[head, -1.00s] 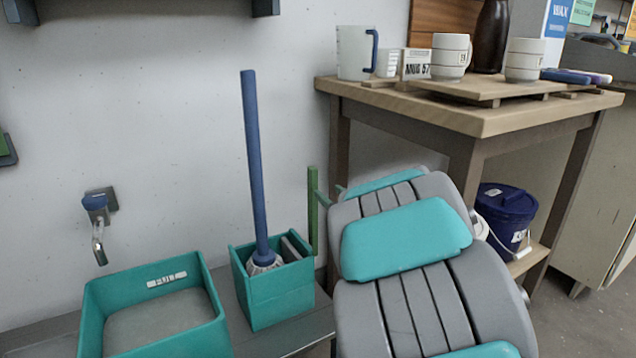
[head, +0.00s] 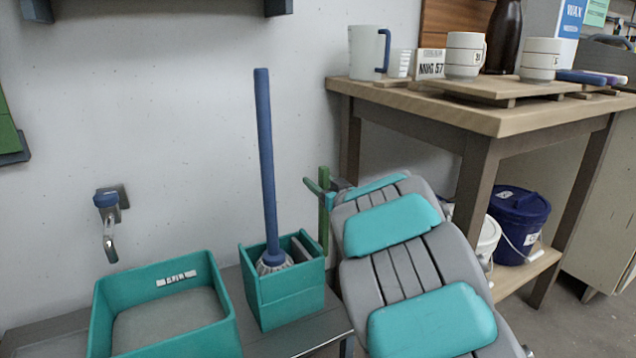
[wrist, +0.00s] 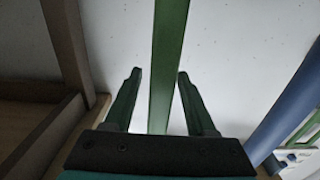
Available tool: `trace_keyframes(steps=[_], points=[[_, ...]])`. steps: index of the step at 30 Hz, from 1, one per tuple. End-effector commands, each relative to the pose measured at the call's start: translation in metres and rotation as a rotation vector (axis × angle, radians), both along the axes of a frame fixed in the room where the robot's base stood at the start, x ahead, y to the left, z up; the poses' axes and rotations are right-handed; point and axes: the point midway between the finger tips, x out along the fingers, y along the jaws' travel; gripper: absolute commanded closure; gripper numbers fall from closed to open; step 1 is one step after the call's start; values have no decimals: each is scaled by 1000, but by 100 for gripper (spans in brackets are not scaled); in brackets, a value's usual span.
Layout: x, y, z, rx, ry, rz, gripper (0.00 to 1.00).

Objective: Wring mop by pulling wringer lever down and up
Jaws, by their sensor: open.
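The mop's blue handle (head: 266,165) leans slightly in the head view, its pale head (head: 273,261) down in the teal wringer box (head: 286,296). The green wringer lever (head: 324,222) stands upright behind the box's right side. My gripper (head: 316,186) is at the lever's upper part, partly hidden by my arm. In the wrist view my gripper (wrist: 159,74) is open, with one finger on each side of the green lever (wrist: 168,60). Gaps show on both sides, so it does not grip the lever. The blue mop handle (wrist: 290,112) crosses the right edge.
A teal basin (head: 165,340) is left of the wringer box, below a wall tap (head: 108,222). A wooden table (head: 490,118) with mugs (head: 465,56) stands at the right. A blue bucket (head: 517,222) and a white bucket (head: 487,240) sit on its lower shelf.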

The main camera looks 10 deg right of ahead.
Motion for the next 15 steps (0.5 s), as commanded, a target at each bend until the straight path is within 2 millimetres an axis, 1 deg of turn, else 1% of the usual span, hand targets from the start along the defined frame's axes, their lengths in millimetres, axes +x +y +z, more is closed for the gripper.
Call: trace_keyframes(steps=[3,10,15], points=[[6,2,-1,1,1,0,44],[6,2,-1,1,1,-1,45],[6,2,-1,1,1,-1,64]])
